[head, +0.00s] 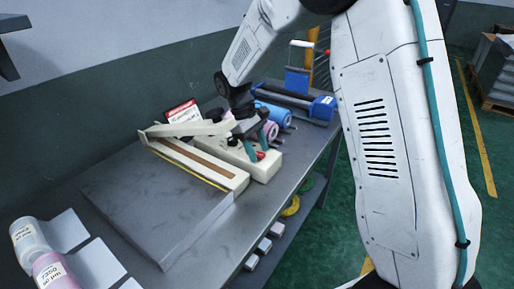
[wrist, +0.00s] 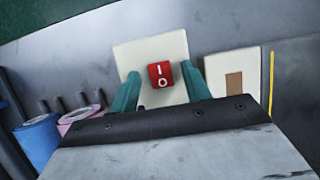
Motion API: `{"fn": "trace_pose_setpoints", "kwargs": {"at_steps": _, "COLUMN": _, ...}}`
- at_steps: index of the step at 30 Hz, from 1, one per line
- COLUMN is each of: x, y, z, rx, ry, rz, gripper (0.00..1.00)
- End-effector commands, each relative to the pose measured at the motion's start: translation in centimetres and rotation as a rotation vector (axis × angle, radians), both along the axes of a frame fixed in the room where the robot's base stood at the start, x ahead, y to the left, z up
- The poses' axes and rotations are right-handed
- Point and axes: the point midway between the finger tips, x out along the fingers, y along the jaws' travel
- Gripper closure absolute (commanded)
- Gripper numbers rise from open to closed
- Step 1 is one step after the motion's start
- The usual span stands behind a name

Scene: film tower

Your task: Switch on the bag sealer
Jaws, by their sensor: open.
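The bag sealer (head: 212,170) is a long cream-coloured device with a brown strip, lying on the grey bench with its arm slightly raised. Its red rocker switch (wrist: 161,75), marked I and O, sits on the cream end housing (wrist: 124,56) in the wrist view. In the head view a bit of red shows at the same end (head: 261,155). My gripper (wrist: 162,84) has its two teal fingers apart, one on each side of the switch. I cannot tell whether the fingertips touch the housing. The gripper holds nothing.
The grey bench (head: 282,194) carries a flat grey slab (head: 150,205) in front of the sealer. Blue and pink rolls (head: 276,113) and a blue device (head: 322,107) stand behind. White-and-pink rolls (head: 52,270) lie at the near left. A red-and-white box (head: 181,112) stands by the wall.

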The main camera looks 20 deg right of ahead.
Motion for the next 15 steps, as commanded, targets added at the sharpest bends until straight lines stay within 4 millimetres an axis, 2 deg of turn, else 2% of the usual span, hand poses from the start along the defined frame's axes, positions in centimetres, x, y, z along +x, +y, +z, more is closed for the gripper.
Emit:
{"fn": "trace_pose_setpoints", "kwargs": {"at_steps": 2, "x": 0.00, "y": 0.00, "z": 0.01, "rx": 0.000, "ry": 0.000, "rz": 0.000, "gripper": 0.55}}
{"fn": "trace_pose_setpoints", "kwargs": {"at_steps": 6, "x": 0.00, "y": 0.00, "z": 0.02, "rx": 0.000, "ry": 0.000, "rz": 0.000, "gripper": 0.94}}
{"fn": "trace_pose_setpoints", "kwargs": {"at_steps": 7, "x": 0.00, "y": 0.00, "z": 0.02, "rx": 0.000, "ry": 0.000, "rz": 0.000, "gripper": 0.98}}
{"fn": "trace_pose_setpoints", "kwargs": {"at_steps": 15, "x": -0.33, "y": -0.23, "z": 0.16, "rx": 0.053, "ry": -0.072, "rz": -0.001, "gripper": 0.97}}
